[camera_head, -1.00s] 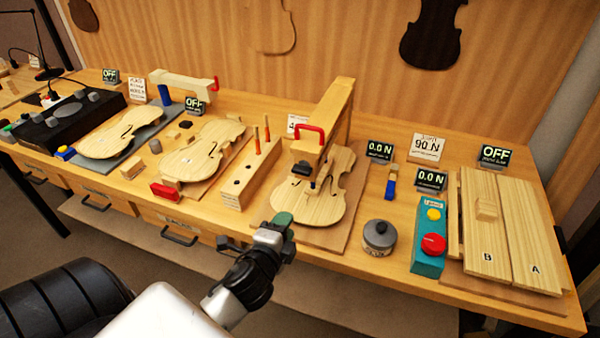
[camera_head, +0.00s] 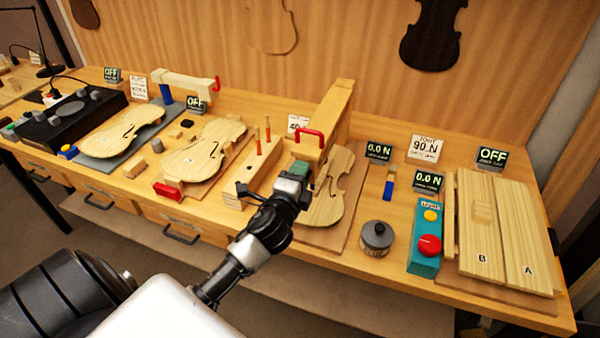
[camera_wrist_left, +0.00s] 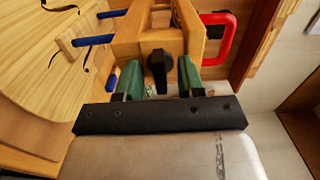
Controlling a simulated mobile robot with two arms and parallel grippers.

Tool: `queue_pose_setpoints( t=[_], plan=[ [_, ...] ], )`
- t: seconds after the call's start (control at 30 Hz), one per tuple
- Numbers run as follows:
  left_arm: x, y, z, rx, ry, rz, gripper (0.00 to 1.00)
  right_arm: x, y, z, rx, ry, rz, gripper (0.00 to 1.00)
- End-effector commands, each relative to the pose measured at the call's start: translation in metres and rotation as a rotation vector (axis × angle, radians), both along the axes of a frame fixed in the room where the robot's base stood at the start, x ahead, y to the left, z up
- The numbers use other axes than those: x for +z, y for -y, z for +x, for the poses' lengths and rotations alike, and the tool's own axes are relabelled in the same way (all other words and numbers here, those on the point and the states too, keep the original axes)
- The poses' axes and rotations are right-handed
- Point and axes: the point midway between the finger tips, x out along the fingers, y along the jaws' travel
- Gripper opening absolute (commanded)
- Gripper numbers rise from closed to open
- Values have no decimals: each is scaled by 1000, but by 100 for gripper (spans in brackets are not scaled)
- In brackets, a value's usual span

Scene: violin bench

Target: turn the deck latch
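The deck latch appears to be the black turn knob (camera_wrist_left: 157,68) on the end of a wooden press arm (camera_head: 338,112). In the head view my gripper hides this knob. My left gripper (camera_head: 298,170) is at the front end of the press arm, over the violin plate (camera_head: 330,195). In the left wrist view the green fingers of the left gripper (camera_wrist_left: 160,76) are apart, one on each side of the knob. Gaps show between knob and fingers, so it is not clamped. My right gripper is not in view.
A red handle (camera_head: 309,137) is on the press arm, close to my left gripper. A wooden block with tools (camera_head: 250,175) stands left of it. A grey round pot (camera_head: 377,238) and a teal button box (camera_head: 425,236) stand to the right.

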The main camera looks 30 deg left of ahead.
Motion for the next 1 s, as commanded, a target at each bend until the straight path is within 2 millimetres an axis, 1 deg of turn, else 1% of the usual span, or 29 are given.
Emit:
queue_pose_setpoints(
  t=[0.27,0.3,0.37,0.53,0.77,1.0],
  plan=[
    [0,0,2,-1,0,-1,38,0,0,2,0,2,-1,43],
    [0,0,2,-1,0,-1,35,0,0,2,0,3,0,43],
    [0,0,2,-1,0,-1,26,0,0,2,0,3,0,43],
    [0,0,2,-1,0,-1,0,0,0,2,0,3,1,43],
    [-1,0,2,-1,1,-7,0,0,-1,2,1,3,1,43],
    [-1,0,2,0,18,-79,0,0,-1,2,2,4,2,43]
  ],
)
